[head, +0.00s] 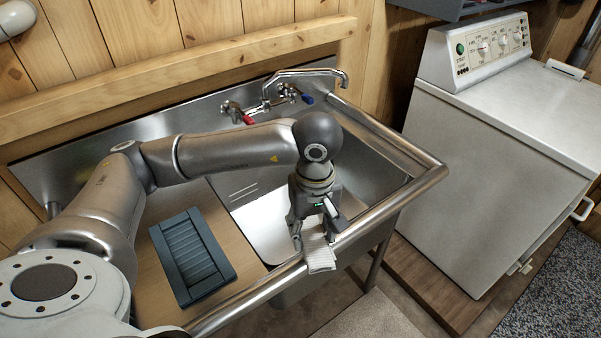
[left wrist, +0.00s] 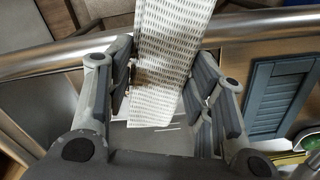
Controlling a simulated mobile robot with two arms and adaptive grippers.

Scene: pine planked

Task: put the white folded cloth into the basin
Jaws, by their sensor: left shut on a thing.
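The white folded cloth (head: 319,252) is held between the fingers of my left gripper (head: 315,229) and hangs down at the front rim of the steel basin (head: 375,175). In the left wrist view the cloth (left wrist: 165,60), white with rows of small dark marks, lies between the two fingers of the left gripper (left wrist: 160,85). The gripper is shut on it. In the head view the cloth's lower end overlaps the front rail; I cannot tell whether it touches the rail. The arm hides part of the basin. My right gripper is not in view.
A dark blue slatted tray (head: 191,257) lies on the wooden board (head: 240,248) left of the basin. The faucet (head: 285,90) with red and blue handles stands at the back. A white washing machine (head: 500,140) stands to the right. The basin's right part is clear.

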